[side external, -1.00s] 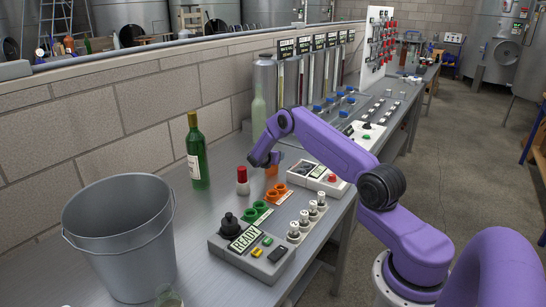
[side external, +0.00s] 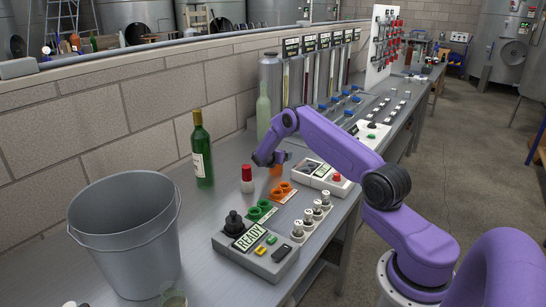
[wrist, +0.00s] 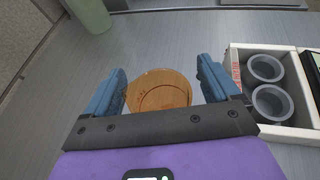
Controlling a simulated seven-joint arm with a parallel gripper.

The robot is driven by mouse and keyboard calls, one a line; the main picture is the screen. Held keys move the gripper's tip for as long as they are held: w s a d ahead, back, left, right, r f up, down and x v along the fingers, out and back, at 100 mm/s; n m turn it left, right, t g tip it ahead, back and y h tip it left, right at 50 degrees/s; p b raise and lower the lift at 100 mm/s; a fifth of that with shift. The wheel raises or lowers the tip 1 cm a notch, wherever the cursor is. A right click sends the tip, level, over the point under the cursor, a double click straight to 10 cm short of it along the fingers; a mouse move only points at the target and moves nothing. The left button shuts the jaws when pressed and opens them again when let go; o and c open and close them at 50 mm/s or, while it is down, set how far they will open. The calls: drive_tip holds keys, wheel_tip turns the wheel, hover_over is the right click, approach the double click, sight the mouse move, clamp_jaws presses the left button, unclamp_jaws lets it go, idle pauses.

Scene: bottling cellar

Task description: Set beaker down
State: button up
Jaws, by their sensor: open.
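A round amber-brown thing (wrist: 160,91), apparently the beaker seen from above, lies between the fingers of my gripper (wrist: 161,80) in the wrist view. The fingers are open on either side, with a small gap at the right; contact at the left is unclear. In the side view my gripper (side external: 267,160) is low over the bench, and the orange body of this thing (side external: 277,171) shows partly beside it. The gripper hides much of it, and I cannot tell whether its base touches the bench. A clear glass vessel (side external: 173,297) is cut off at the bottom edge.
A green bottle (side external: 201,158) and red-capped bottle (side external: 247,182) stand left of my gripper. A metal bucket (side external: 125,245), READY control box (side external: 255,248) and orange rings (side external: 284,191) are nearer. A white-sided box with grey cups (wrist: 268,68) is close at right in the wrist view.

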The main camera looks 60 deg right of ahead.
drive_tip(key=s+a+r+m+y, duration=0.1)
drive_tip(key=s+a+r, duration=0.25)
drive_tip(key=a, duration=0.65)
drive_tip(key=s+a+r+m+y, duration=0.25)
drive_tip(key=a+r, duration=0.25)
drive_tip(key=a, duration=0.4)
drive_tip(key=s+a+r+m, duration=0.1)
drive_tip(key=s+a+r, duration=0.3)
drive_tip(key=a, duration=0.6)
drive_tip(key=s+a+r+m+y, duration=0.1)
drive_tip(key=s+a+r+y, duration=0.15)
drive_tip(key=s+a, duration=0.5)
drive_tip(key=s+a+r+m+y, duration=0.1)
drive_tip(key=s+a+m+y, duration=0.3)
drive_tip(key=s, duration=0.6)
drive_tip(key=s+a+r+n+g+y, duration=0.1)
drive_tip(key=s+a+g+y, duration=0.2)
drive_tip(key=s, duration=1.3)
drive_tip(key=shift+s+a, duration=0.25)
drive_tip(key=shift+a, duration=0.45)
drive_tip(key=shift+r, duration=0.1)
